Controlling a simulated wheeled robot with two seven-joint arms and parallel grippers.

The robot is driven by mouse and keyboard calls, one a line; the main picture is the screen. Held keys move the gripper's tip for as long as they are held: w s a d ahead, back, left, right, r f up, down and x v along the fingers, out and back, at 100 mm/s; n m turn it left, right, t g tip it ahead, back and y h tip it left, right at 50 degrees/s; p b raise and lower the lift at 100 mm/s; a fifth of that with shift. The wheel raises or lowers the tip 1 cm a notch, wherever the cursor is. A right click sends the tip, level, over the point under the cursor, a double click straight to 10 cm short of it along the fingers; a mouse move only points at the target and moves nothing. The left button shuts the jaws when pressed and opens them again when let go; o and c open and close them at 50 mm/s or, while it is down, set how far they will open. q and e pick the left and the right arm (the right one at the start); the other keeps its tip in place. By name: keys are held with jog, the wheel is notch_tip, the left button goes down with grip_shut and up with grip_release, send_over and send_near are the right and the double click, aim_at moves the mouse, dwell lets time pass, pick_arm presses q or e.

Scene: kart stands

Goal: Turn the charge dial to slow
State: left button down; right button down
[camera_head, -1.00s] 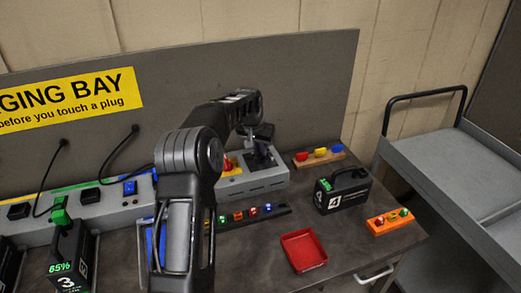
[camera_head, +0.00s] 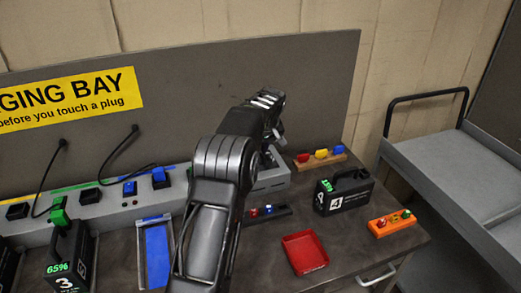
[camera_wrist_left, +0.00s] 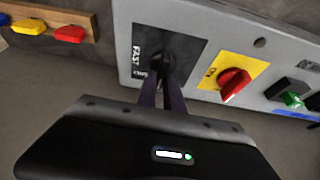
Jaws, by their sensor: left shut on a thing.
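The charge dial (camera_wrist_left: 163,52) is a dark knob on a black plate marked FAST, on a light grey box. My left gripper (camera_wrist_left: 166,80) shows in the wrist view with its narrow fingers shut on the knob. The fingers cover much of it, so I cannot tell which way it points. In the head view the grey box (camera_head: 272,180) is mostly hidden behind my left arm, and the dial is hidden too. My right gripper is not in view.
A red knob (camera_wrist_left: 234,82) on a yellow plate sits beside the dial plate. A wooden block with coloured pieces (camera_head: 320,159), black battery 4 (camera_head: 345,197), an orange block (camera_head: 391,224) and a red tray (camera_head: 305,252) stand at the right. A grey cart (camera_head: 450,180) stands beyond.

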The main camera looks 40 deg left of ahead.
aim_at(264, 158)
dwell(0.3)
pick_arm(q)
jog(key=c, duration=1.5)
grip_release()
jog(key=shift+o, duration=0.2)
jog(key=b+v, duration=0.1)
jog(key=v, duration=0.6)
jog(key=shift+d+r+b, duration=0.1)
jog(key=shift+r+b, duration=0.2)
jog(key=shift+r, duration=0.1)
